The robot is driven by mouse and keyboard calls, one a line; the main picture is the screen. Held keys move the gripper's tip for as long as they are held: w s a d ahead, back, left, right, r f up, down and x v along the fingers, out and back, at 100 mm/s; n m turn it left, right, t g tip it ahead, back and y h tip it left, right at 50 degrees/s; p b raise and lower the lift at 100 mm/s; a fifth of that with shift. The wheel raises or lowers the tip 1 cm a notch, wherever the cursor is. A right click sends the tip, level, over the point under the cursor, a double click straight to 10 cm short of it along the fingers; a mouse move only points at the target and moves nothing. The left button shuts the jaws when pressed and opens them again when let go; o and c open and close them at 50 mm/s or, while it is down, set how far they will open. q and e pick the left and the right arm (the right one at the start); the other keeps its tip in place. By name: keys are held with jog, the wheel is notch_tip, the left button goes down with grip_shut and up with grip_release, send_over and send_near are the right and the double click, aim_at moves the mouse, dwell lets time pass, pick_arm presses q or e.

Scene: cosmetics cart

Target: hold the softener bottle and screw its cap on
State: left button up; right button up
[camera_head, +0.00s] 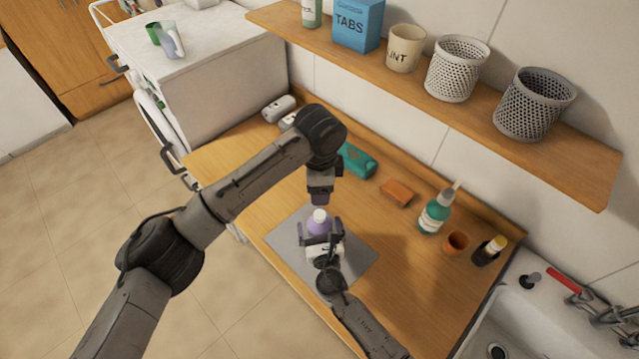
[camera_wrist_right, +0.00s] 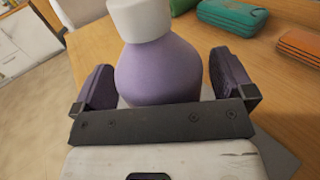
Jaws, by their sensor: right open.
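The purple softener bottle (camera_head: 318,228) stands upright on the grey mat (camera_head: 282,238), with a white cap (camera_head: 320,214) at its top. In the right wrist view the bottle (camera_wrist_right: 160,72) fills the middle, and the white cap (camera_wrist_right: 140,18) sits at its neck, cut by the top edge. I cannot tell how tightly it is seated. My right gripper (camera_head: 321,238) is open, with one finger on each side of the bottle body. My left gripper (camera_head: 320,198) points down just above the cap; whether its fingers are open or shut is unclear.
A teal case (camera_head: 357,161), an orange box (camera_head: 397,193), a green pump bottle (camera_head: 434,213), an orange cup (camera_head: 455,243) and a dark bottle (camera_head: 488,252) stand toward the wall. A shelf (camera_head: 560,148) overhangs the back. The sink (camera_head: 520,313) is at right.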

jog(key=s+d, duration=0.2)
jog(key=s, duration=1.1)
jog(key=shift+s+d, duration=0.15)
jog(key=shift+d, duration=0.1)
